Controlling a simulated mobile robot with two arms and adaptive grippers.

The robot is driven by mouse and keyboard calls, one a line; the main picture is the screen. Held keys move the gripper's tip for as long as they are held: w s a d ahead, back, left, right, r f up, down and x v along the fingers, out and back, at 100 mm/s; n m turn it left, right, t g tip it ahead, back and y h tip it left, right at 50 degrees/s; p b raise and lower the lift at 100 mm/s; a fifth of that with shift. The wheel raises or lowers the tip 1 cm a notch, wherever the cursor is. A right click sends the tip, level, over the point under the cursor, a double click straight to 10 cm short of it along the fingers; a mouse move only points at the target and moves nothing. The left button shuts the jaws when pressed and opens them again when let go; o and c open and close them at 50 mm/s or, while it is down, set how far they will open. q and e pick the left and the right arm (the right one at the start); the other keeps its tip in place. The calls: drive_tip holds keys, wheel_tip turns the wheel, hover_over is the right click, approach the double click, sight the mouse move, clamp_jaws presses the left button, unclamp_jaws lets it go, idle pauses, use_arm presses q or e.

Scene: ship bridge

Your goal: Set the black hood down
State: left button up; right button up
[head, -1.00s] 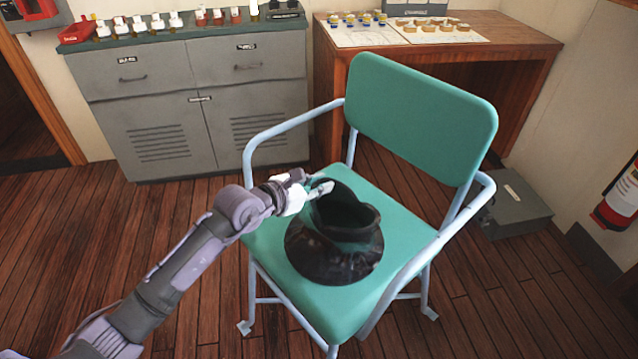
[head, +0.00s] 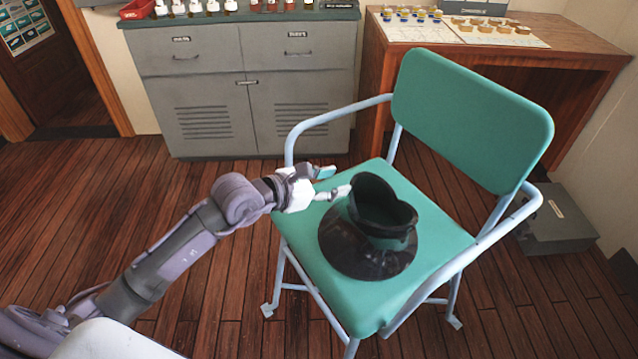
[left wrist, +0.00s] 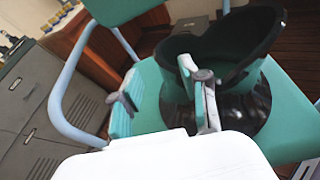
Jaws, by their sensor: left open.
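The black hood (head: 365,250) rests on the green seat of the chair (head: 440,245), its wide round skirt down and its open collar up. My left gripper (head: 338,181) is just left of the hood's collar, open with nothing between its fingers. One fingertip is very close to the collar's edge; I cannot tell whether it touches. In the left wrist view, the hood (left wrist: 240,55) is behind and right of the spread fingers of my left gripper (left wrist: 157,90). My right gripper is out of view.
The chair has pale blue tube armrests (head: 330,115) on both sides. A grey cabinet (head: 210,90) with small bottles stands behind left. A wooden desk (head: 560,50) with small pots stands behind right. A grey box (head: 560,225) is on the floor.

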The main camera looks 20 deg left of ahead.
use_arm(q)
drive_tip(key=v, duration=0.4)
drive_tip(key=shift+d, duration=0.1)
idle(0.3)
